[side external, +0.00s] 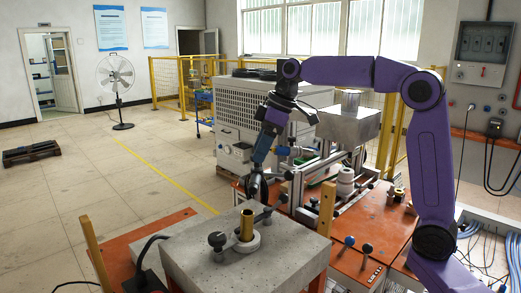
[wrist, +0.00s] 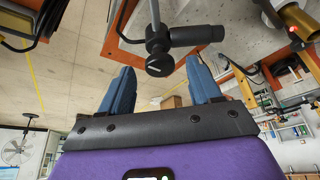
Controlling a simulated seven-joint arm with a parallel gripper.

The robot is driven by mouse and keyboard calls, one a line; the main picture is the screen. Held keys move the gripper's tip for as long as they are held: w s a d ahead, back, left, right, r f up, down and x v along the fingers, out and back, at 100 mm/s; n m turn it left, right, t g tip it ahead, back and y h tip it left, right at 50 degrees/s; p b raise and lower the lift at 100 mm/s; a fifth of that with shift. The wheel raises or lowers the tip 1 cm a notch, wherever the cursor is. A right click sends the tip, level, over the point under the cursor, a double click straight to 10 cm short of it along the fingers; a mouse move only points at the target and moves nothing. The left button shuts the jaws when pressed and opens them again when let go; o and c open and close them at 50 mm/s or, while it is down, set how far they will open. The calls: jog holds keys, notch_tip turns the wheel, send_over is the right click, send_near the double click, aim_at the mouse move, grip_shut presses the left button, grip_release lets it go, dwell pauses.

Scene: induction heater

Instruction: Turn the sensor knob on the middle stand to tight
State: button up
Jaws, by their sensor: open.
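In the wrist view my gripper (wrist: 160,66) has its two blue fingers spread wide. A black knob (wrist: 158,46) shows between and just beyond the fingertips, with a gap on each side; I cannot tell how far away it is. A metal rod runs up from the knob, and a dark cylindrical sensor (wrist: 197,35) sticks out to its right. The same knob cannot be made out clearly in that view.
A concrete block (side external: 190,265) in front carries a brass cylinder (side external: 247,224) and another black knob (side external: 217,241). A second block (side external: 349,122) stands behind. Open floor lies left.

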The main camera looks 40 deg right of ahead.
jog(key=shift+w+a+f, duration=0.1)
jog(key=shift+f, duration=0.3)
jog(key=c, duration=1)
jog(key=shift+c, duration=0.2)
